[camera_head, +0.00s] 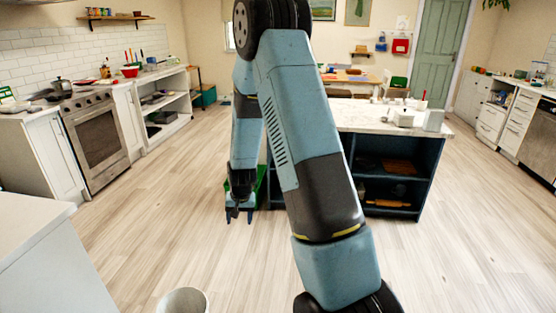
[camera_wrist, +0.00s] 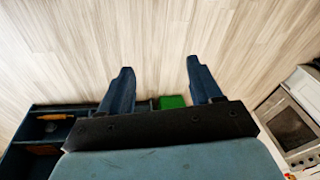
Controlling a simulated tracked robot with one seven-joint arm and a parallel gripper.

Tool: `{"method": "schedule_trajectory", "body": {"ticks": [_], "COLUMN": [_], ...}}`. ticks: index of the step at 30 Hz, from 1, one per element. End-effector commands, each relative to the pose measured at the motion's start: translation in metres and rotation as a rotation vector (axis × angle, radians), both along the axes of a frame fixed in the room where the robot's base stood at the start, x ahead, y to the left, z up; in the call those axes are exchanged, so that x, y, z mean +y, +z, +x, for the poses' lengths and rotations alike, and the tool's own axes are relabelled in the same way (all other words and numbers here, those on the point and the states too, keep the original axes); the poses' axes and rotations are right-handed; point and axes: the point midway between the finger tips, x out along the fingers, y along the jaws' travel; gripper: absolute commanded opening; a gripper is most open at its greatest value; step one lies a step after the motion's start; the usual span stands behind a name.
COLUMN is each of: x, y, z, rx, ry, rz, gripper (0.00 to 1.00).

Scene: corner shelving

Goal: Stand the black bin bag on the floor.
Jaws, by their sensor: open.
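I cannot make out a black bin bag in either view. My gripper (camera_head: 239,216) hangs above the wooden floor, left of the island, with its fingers pointing down in the head view. In the wrist view my gripper (camera_wrist: 159,68) has its two dark blue fingers spread wide apart. Nothing shows between the fingertips but bare floor (camera_wrist: 155,35). My arm hides part of the middle of the head view.
A dark blue island (camera_head: 398,160) with a white top and open shelves stands right of my gripper. A green thing (camera_head: 261,186) is beside it, partly hidden. A pale round container (camera_head: 183,301) is at the bottom edge. An oven (camera_head: 100,143) stands left. Floor between is clear.

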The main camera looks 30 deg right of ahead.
Motion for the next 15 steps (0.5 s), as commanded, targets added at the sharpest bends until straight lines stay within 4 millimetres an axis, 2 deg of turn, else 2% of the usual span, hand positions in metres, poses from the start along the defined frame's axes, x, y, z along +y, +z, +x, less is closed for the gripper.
{"method": "schedule_trajectory", "body": {"ticks": [1,3,8,15], "x": [0.000,0.001,0.001,0.002], "y": [0.022,0.046,0.101,0.176], "z": [-0.001,-0.005,-0.019,-0.050], "rx": [-0.017,-0.031,-0.062,-0.109], "ry": [0.012,0.030,0.070,0.125], "rz": [-0.002,-0.005,-0.015,-0.032], "gripper": [0.64,0.64,0.64,0.64]}}
